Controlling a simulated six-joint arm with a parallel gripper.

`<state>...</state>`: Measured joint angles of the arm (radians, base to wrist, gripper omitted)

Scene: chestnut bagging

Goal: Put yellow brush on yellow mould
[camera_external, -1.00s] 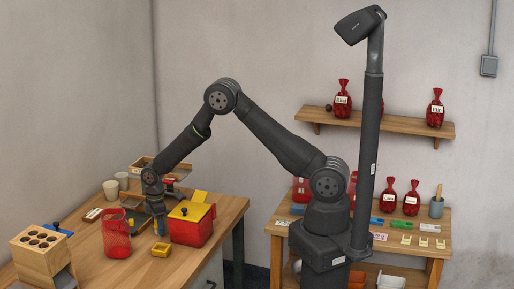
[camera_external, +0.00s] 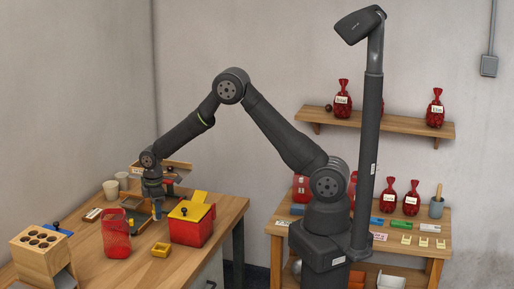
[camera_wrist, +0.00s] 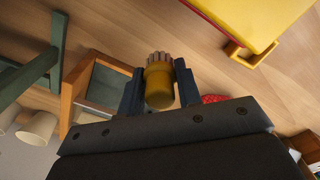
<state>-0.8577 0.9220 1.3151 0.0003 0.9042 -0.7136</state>
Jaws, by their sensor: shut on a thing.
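The yellow brush (camera_wrist: 158,84) is in the wrist view, a short yellow cylinder with pale bristles at its far end. My gripper (camera_wrist: 158,78) is shut on it, with a dark finger on each side. In the external view my gripper (camera_external: 157,213) is above the table, behind the red mesh bag and left of the red box; the brush is too small to make out there. The yellow mould (camera_external: 161,249) is a small square block with a hollow, on the table in front of the red box. My gripper is behind and above it, apart from it.
A red box with a yellow lid (camera_external: 191,211) stands right of my gripper. A red mesh bag (camera_external: 116,236) stands to the left. Cups (camera_external: 111,190) and wooden trays are behind. A wooden block with holes (camera_external: 40,250) is at the front left.

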